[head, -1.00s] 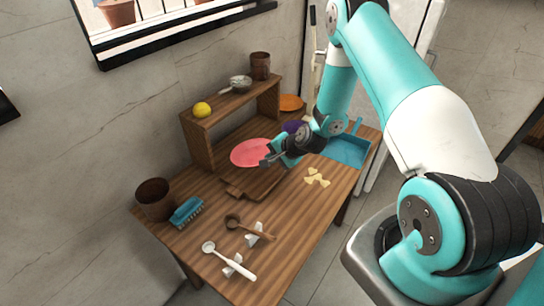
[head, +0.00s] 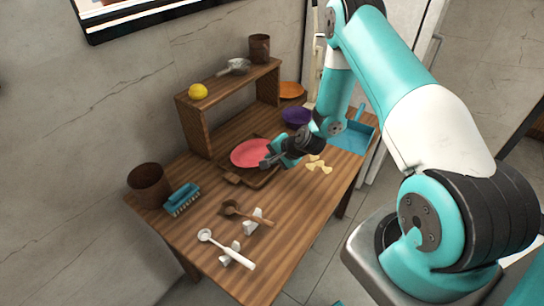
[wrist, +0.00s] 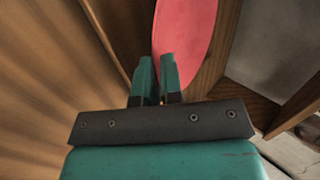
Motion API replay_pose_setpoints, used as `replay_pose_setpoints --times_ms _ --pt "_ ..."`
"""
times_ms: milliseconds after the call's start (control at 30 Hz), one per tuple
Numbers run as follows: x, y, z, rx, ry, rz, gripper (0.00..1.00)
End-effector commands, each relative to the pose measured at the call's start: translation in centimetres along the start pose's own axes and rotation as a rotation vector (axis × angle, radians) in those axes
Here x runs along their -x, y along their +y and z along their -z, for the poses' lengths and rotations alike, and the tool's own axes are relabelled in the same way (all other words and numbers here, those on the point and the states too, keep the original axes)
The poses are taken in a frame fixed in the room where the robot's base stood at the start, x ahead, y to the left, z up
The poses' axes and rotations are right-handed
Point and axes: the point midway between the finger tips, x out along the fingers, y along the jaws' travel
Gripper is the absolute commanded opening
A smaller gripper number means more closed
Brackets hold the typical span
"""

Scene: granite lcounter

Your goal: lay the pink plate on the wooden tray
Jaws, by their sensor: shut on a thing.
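The pink plate (head: 248,153) is held over the wooden tray (head: 262,181), whose dark rim and handle show around its near side. In the head view the plate looks close above the tray or on it; I cannot tell whether they touch. My gripper (head: 268,161) is shut on the plate's right edge. In the wrist view, the fingers of my gripper (wrist: 156,78) pinch the near edge of the pink plate (wrist: 185,28). The plate hides much of the tray.
A wooden shelf (head: 195,132) with a lemon (head: 198,91) stands behind the plate. A purple bowl (head: 296,117), a blue dustpan (head: 352,138) and pale pasta-like pieces (head: 320,164) lie to the right. A brush (head: 182,199) and spoons on rests (head: 232,250) occupy the near left.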

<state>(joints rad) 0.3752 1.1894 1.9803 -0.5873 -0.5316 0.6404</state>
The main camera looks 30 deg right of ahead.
Motion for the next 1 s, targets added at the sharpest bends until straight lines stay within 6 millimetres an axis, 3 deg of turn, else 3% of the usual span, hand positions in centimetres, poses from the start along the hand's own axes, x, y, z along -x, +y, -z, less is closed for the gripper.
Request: replay_pose_setpoints --times_ms 333,400,467,1000 --pt "0.04 -0.06 0.00 0.000 0.000 0.000 0.00" --pt "0.04 -0.05 0.00 0.000 0.000 0.000 0.23" --pt "0.04 -0.06 0.00 0.000 0.000 0.000 0.37" --pt "0.70 0.71 0.02 -0.001 0.000 -0.001 0.37"
